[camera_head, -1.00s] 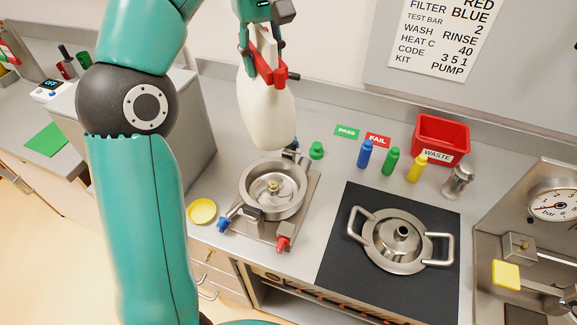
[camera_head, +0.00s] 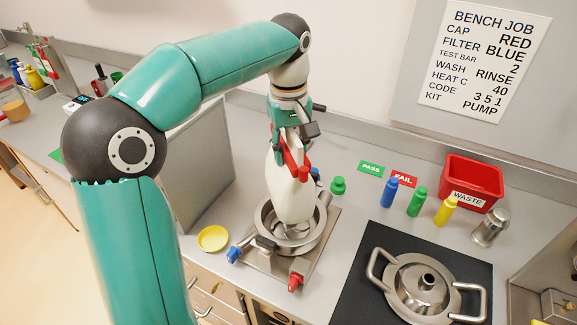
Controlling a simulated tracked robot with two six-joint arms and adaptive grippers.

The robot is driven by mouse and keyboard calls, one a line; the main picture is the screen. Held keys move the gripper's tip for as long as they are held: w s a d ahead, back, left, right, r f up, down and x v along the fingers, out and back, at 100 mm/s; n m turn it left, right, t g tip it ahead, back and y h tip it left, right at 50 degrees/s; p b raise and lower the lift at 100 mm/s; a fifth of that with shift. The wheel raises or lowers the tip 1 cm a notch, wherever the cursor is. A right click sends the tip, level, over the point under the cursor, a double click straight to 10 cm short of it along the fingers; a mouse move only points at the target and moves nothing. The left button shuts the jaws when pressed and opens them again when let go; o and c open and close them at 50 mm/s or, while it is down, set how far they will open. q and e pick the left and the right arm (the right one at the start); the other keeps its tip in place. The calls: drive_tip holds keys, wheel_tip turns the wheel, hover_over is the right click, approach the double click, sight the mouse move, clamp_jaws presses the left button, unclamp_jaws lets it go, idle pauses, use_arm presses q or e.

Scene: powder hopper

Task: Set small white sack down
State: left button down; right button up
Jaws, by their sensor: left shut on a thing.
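My left gripper is shut on the top of the sack. The lower end of the sack is over or inside the round steel hopper bowl (camera_head: 263,222) on the bench; I cannot tell whether it touches the bottom. The sack hides much of the bowl's inside. My right gripper is out of view.
A yellow dish (camera_head: 213,239) lies left of the bowl. Blue, green and yellow bottles, a red waste bin (camera_head: 474,180) and a steel shaker (camera_head: 490,228) stand right. A handled steel lid (camera_head: 423,283) lies on a black mat (camera_head: 372,262).

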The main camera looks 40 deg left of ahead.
use_arm(q)
drive_tip(key=shift+f, duration=2.05)
drive_tip(key=c, duration=0.7)
unclamp_jaws()
drive_tip(key=shift+r, duration=0.1)
